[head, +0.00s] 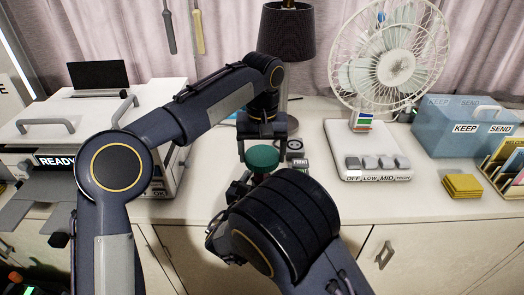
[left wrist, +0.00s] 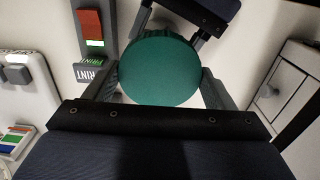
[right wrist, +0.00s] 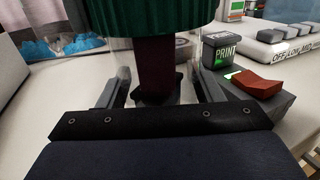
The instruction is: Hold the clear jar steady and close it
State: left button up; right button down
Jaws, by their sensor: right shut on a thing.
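The clear jar (right wrist: 155,65) has something dark red-brown inside and stands upright in the right wrist view. My right gripper (right wrist: 155,92) is shut on it, one finger on each side. A ridged green lid (head: 262,158) is at the top of the jar; it also shows from above in the left wrist view (left wrist: 158,70). I cannot tell whether it is seated. My left gripper (head: 261,150) points down over the lid, its fingers astride the rim, seemingly open with narrow gaps. In the head view the lid and my right arm hide most of the jar.
A PRINT button block (right wrist: 222,50) with a red rocker (right wrist: 257,83) stands close beside the jar. A black lamp (head: 287,35) stands behind, a fan (head: 385,60) and blue box (head: 455,125) to the right, and a white READY machine (head: 90,120) to the left.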

pick_arm(q)
jog(key=c, duration=0.6)
jog(key=m, duration=0.4)
jog(key=shift+m, duration=0.4)
jog(key=m, duration=0.3)
jog(key=shift+m, duration=0.3)
jog(key=o, duration=1.2)
notch_tip(320, 180, up, 8)
jog(key=shift+f, duration=0.25)
